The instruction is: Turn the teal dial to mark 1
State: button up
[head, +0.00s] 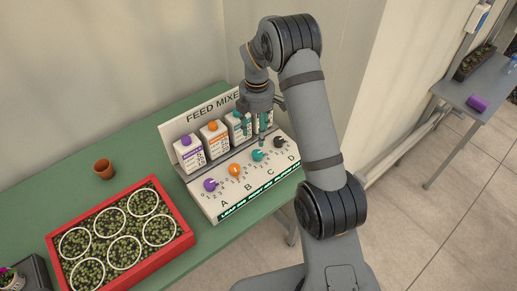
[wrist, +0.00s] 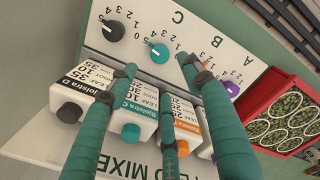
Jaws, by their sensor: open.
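The teal dial (head: 258,155) is on the sloping face of the feed mixer panel (head: 224,201), above the letter C. It also shows in the wrist view (wrist: 159,53), with a pale pointer line and printed numbers beside it. I cannot read surely which mark the pointer is at. My gripper (head: 262,141) is above the panel, behind the teal dial in the head view. In the wrist view my gripper (wrist: 158,75) has its teal fingers spread apart, with nothing between them. The teal dial shows just beyond the gap between the outer fingertips, apparently untouched.
A purple dial (head: 210,185), an orange dial (head: 234,170) and a black dial (head: 279,142) share the panel. Several cartons (head: 188,152) stand behind the dials. A red tray of seedlings (head: 178,251) and a small terracotta pot (head: 104,169) are on the green table (head: 60,188).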

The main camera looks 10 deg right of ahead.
aim_at(257, 153)
notch_tip(257, 153, down, 10)
jog(key=p, duration=0.2)
jog(key=shift+p, duration=0.3)
jog(key=shift+c, duration=1.2)
jog(key=c, duration=0.9)
